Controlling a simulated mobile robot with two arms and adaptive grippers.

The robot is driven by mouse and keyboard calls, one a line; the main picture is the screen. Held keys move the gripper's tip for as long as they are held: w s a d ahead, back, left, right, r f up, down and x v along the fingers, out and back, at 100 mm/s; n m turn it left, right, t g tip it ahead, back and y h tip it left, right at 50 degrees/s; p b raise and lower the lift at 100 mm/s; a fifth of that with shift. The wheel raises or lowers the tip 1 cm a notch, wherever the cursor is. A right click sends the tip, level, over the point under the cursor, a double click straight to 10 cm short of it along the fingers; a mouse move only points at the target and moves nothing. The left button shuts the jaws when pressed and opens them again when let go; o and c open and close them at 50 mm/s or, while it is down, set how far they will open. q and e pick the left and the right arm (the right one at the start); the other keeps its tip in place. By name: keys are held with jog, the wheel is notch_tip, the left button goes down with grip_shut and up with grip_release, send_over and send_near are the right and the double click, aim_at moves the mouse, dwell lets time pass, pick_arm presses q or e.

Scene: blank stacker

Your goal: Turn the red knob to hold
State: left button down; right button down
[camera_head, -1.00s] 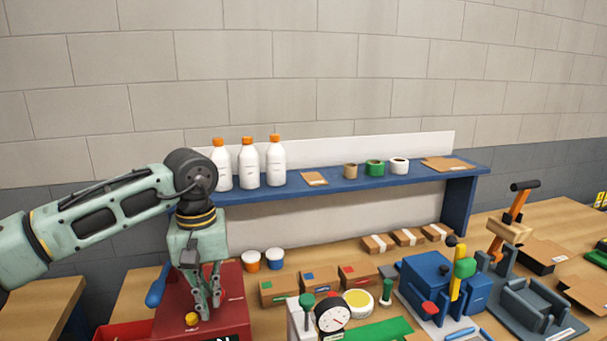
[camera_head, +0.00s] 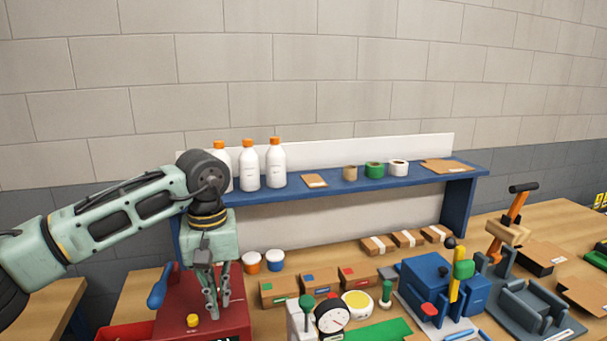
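The red box (camera_head: 175,305) with a yellow button (camera_head: 192,320) stands on the bench at the lower left. My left gripper (camera_head: 218,308) points down over the right part of its top, right of the button. Its two fingers are a little apart, and I see no object between them. Whether the fingertips touch the box is unclear. No separate red knob is clear on this box; the gripper hides part of its top. A small red knob-like part (camera_head: 429,309) shows on the blue machine (camera_head: 432,280) to the right, away from the gripper. My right gripper is not in view.
A blue handle (camera_head: 158,288) stands at the red box's left side. Two small tubs (camera_head: 274,259), several cartons (camera_head: 318,280) and a dial gauge (camera_head: 332,317) stand to the right. A blue shelf (camera_head: 330,188) with white bottles (camera_head: 249,167) is behind.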

pick_arm(q)
jog(key=shift+s+d+f, duration=0.3)
jog(key=shift+d+f, duration=0.1)
jog(key=shift+f, duration=0.2)
jog(key=shift+r, duration=0.1)
notch_tip(320, 180, up, 6)
jog(key=p, duration=0.4)
jog(key=shift+w, duration=0.25)
jog(key=shift+w+r, duration=0.1)
